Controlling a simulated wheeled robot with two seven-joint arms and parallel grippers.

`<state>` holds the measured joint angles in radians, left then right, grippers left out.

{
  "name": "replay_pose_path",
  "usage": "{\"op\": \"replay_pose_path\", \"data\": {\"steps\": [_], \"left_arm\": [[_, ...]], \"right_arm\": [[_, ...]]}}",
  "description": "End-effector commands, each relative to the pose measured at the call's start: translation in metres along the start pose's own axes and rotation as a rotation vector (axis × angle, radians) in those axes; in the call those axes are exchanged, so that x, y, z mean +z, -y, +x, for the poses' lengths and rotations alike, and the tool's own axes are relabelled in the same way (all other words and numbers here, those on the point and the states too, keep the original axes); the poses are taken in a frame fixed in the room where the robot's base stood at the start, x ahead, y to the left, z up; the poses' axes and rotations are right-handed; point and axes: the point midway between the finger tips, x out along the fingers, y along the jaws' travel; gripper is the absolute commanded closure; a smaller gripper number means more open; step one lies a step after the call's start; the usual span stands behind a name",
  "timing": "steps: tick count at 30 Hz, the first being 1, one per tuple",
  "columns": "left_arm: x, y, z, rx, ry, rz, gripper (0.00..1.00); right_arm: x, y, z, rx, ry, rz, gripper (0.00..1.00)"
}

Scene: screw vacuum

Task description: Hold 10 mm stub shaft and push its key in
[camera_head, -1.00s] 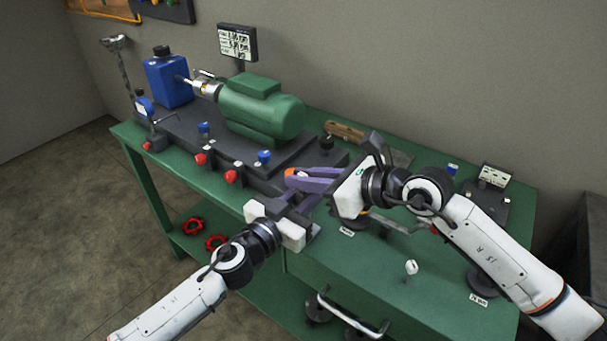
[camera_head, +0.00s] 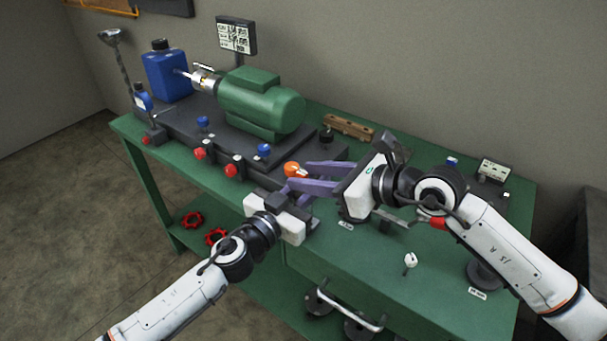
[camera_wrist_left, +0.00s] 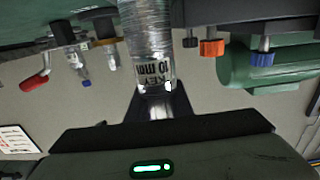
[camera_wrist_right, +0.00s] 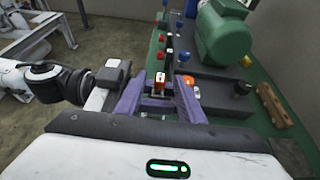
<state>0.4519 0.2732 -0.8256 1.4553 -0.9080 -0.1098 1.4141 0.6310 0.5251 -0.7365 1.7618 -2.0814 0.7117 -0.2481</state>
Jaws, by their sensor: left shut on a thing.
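The metal stub shaft (camera_wrist_left: 148,40) shows in the left wrist view as a shiny cylinder with a "10 mm KEY" label, running up from my left gripper. My left gripper (camera_head: 287,206) is shut on it above the bench front. A small white bit shows beside the label; I cannot tell whether it is the key. The key's seating is hidden.
An orange knob-like piece (camera_head: 292,169) is close to the right fingertips. The green motor (camera_head: 262,103) and blue container (camera_head: 167,76) stand behind on a dark base with red and blue knobs. A wooden block (camera_head: 348,128) lies at the back.

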Motion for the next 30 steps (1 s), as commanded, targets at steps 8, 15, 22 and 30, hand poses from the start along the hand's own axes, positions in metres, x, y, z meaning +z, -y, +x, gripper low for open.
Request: {"op": "replay_pose_path", "data": {"steps": [8,15,22,30], "left_arm": [[0.001,0.000,0.000,-0.001,0.002,0.000,1.00],[0.001,0.000,0.000,0.000,0.002,0.000,1.00],[0.001,0.000,0.000,0.000,0.002,0.000,1.00],[0.001,0.000,0.000,0.000,0.002,0.000,1.00]], "right_arm": [[-0.002,0.001,-0.061,-0.003,-0.003,-0.002,0.65],[-0.001,0.001,-0.094,-0.002,-0.002,-0.001,0.65],[0.000,0.000,-0.100,0.000,-0.001,-0.001,0.65],[0.000,0.000,-0.100,0.000,-0.001,-0.001,0.65]]}}
